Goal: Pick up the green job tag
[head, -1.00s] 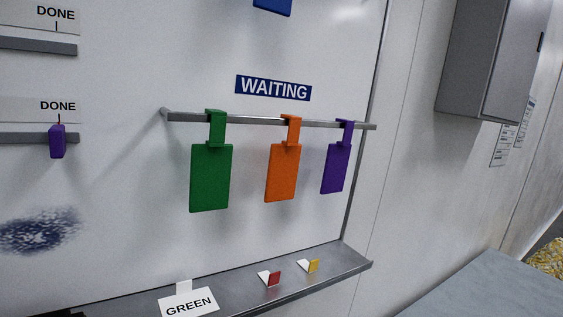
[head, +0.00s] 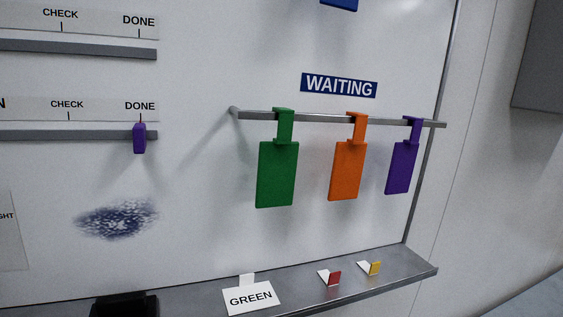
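The green job tag (head: 277,175) hangs by its hook from a grey rail (head: 315,118) under the WAITING label (head: 339,86), in the middle of the head view. It is the leftmost of the three tags on the rail. An orange tag (head: 347,171) hangs to its right, and a purple tag (head: 402,167) hangs further right near the rail's end. The tags hang apart from one another. My gripper is not in view.
A grey ledge (head: 395,278) below holds a GREEN card (head: 250,297), a red piece (head: 335,278), a yellow piece (head: 375,268) and a black object (head: 125,306). A purple slider (head: 139,139) sits under DONE on a left rail. The board between has a dark smudge (head: 117,219).

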